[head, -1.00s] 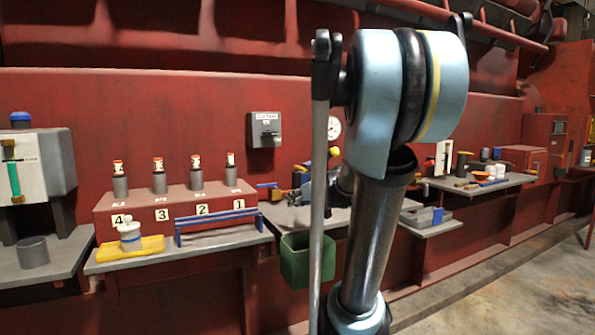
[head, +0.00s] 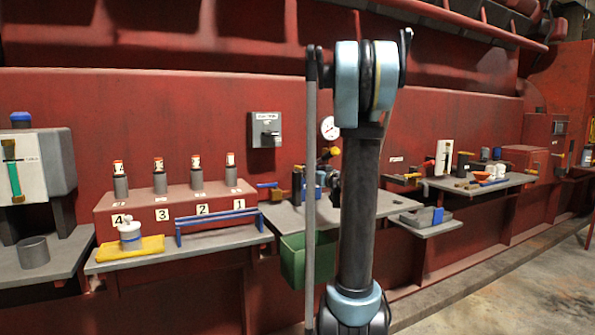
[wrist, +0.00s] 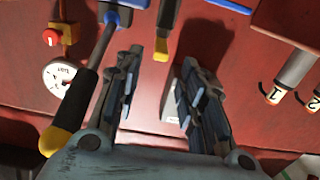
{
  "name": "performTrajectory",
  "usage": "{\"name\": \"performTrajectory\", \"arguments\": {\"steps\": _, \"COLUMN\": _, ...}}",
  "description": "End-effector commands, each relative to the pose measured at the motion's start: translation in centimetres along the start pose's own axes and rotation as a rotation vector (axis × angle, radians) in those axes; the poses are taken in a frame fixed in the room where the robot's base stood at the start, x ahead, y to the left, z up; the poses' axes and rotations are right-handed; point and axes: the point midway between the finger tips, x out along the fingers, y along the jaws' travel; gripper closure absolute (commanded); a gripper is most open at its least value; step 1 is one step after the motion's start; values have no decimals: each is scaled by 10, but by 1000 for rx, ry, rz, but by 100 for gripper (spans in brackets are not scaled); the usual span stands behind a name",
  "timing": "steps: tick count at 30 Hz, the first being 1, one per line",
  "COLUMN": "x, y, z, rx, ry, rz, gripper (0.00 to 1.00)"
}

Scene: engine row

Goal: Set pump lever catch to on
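The pump lever has a black grip with a yellow end. In the wrist view the lever (wrist: 84,100) slants along the left side, its shaft running up to a blue base (wrist: 122,3). In the head view its yellow end (head: 335,151) shows left of my arm, above the bench. My gripper (wrist: 160,72) is open and empty in the wrist view, with the lever outside its left finger. A dark strip with a yellow end (wrist: 163,46) lies in line with the finger gap, apparently beyond it. I cannot tell which part is the catch. My arm hides part of the pump in the head view.
A gauge (head: 330,128) and a grey switch box (head: 264,130) are on the red wall. A red knob on an orange block (wrist: 52,38) is beside the lever. Numbered cylinders (head: 159,177) stand to the left, and a green bin (head: 293,262) hangs below the bench.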

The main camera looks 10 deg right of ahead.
Motion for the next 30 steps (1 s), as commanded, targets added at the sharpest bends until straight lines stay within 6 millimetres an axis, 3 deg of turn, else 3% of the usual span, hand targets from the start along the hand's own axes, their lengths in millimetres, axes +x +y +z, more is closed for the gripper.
{"name": "performTrajectory", "arguments": {"steps": 18, "x": 105, "y": 0, "z": 0, "rx": 0, "ry": -1, "rz": -1, "gripper": 63}}
{"name": "performTrajectory", "arguments": {"steps": 24, "x": 126, "y": 0, "z": 0, "rx": 0, "ry": -1, "rz": -1, "gripper": 63}}
{"name": "performTrajectory", "arguments": {"steps": 30, "x": 132, "y": 0, "z": 0, "rx": 0, "ry": -1, "rz": 1, "gripper": 63}}
